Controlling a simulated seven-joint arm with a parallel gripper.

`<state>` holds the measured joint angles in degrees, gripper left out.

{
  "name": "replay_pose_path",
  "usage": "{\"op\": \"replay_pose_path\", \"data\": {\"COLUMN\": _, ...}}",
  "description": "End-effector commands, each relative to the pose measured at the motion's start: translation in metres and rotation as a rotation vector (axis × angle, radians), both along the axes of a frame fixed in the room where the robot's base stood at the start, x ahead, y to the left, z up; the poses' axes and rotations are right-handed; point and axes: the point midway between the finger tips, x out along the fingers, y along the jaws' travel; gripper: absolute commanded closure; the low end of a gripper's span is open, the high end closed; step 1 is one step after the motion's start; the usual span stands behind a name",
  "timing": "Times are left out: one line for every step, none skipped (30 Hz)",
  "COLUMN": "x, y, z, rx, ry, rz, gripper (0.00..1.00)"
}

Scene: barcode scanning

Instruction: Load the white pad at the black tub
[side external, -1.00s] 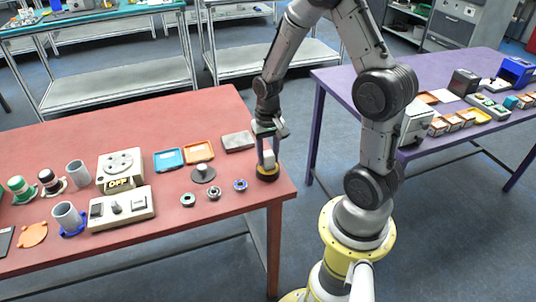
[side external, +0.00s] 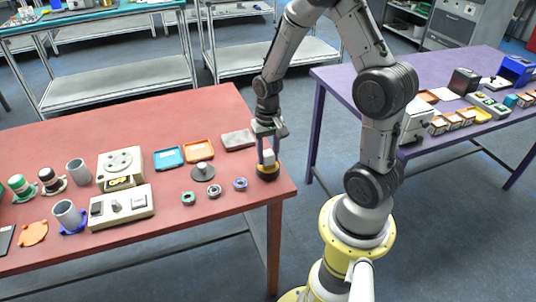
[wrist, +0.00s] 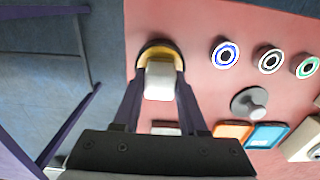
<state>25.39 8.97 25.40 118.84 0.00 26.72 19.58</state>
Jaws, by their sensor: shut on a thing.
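The white pad (wrist: 159,80) is a small pale block between my gripper's fingers. My gripper (wrist: 160,95) is shut on it. It also shows in the side view as a white block (side external: 268,157) low between the fingers. The black tub (side external: 268,175) is a low round dark thing with yellow on it, near the red table's right corner. The pad is right over the tub. In the wrist view the tub (wrist: 150,50) shows as a dark and yellow arc behind the pad, which hides much of it. I cannot tell whether pad and tub touch.
Several ring-shaped parts (side external: 214,191) and a grey knobbed disc (side external: 203,173) lie left of the tub. Orange (side external: 199,150) and blue (side external: 168,158) trays and a grey slab (side external: 238,140) lie behind. The red table's (side external: 262,205) right edge is close to the tub.

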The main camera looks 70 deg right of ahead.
Motion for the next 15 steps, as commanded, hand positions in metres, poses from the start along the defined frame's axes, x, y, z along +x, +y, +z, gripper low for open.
{"op": "replay_pose_path", "data": {"x": 0.000, "y": 0.000, "z": -0.002, "rx": 0.001, "ry": 0.002, "rz": 0.000, "gripper": 1.00}}
{"op": "replay_pose_path", "data": {"x": 0.000, "y": 0.000, "z": -0.002, "rx": 0.001, "ry": 0.002, "rz": 0.000, "gripper": 1.00}}
{"op": "replay_pose_path", "data": {"x": -0.001, "y": 0.000, "z": -0.002, "rx": 0.001, "ry": 0.002, "rz": 0.000, "gripper": 1.00}}
{"op": "replay_pose_path", "data": {"x": -0.001, "y": 0.000, "z": -0.002, "rx": 0.001, "ry": 0.002, "rz": 0.000, "gripper": 1.00}}
{"op": "replay_pose_path", "data": {"x": -0.001, "y": 0.000, "z": -0.002, "rx": 0.001, "ry": 0.002, "rz": 0.000, "gripper": 1.00}}
{"op": "replay_pose_path", "data": {"x": -0.001, "y": 0.000, "z": -0.002, "rx": 0.001, "ry": 0.002, "rz": 0.000, "gripper": 1.00}}
{"op": "replay_pose_path", "data": {"x": -0.001, "y": 0.000, "z": -0.002, "rx": 0.001, "ry": 0.003, "rz": 0.000, "gripper": 1.00}}
{"op": "replay_pose_path", "data": {"x": -0.001, "y": 0.000, "z": -0.002, "rx": 0.001, "ry": 0.003, "rz": 0.000, "gripper": 1.00}}
{"op": "replay_pose_path", "data": {"x": -0.001, "y": 0.000, "z": -0.001, "rx": 0.001, "ry": 0.002, "rz": 0.000, "gripper": 1.00}}
{"op": "replay_pose_path", "data": {"x": -0.001, "y": 0.000, "z": 0.000, "rx": 0.001, "ry": 0.002, "rz": 0.000, "gripper": 1.00}}
{"op": "replay_pose_path", "data": {"x": 0.000, "y": 0.000, "z": 0.001, "rx": 0.001, "ry": 0.002, "rz": 0.000, "gripper": 1.00}}
{"op": "replay_pose_path", "data": {"x": 0.000, "y": 0.000, "z": 0.004, "rx": 0.001, "ry": 0.002, "rz": 0.000, "gripper": 1.00}}
{"op": "replay_pose_path", "data": {"x": 0.000, "y": 0.000, "z": 0.006, "rx": 0.001, "ry": 0.001, "rz": 0.000, "gripper": 1.00}}
{"op": "replay_pose_path", "data": {"x": 0.000, "y": 0.000, "z": 0.008, "rx": 0.000, "ry": 0.000, "rz": 0.000, "gripper": 1.00}}
{"op": "replay_pose_path", "data": {"x": 0.000, "y": 0.000, "z": 0.012, "rx": -0.001, "ry": -0.001, "rz": 0.000, "gripper": 1.00}}
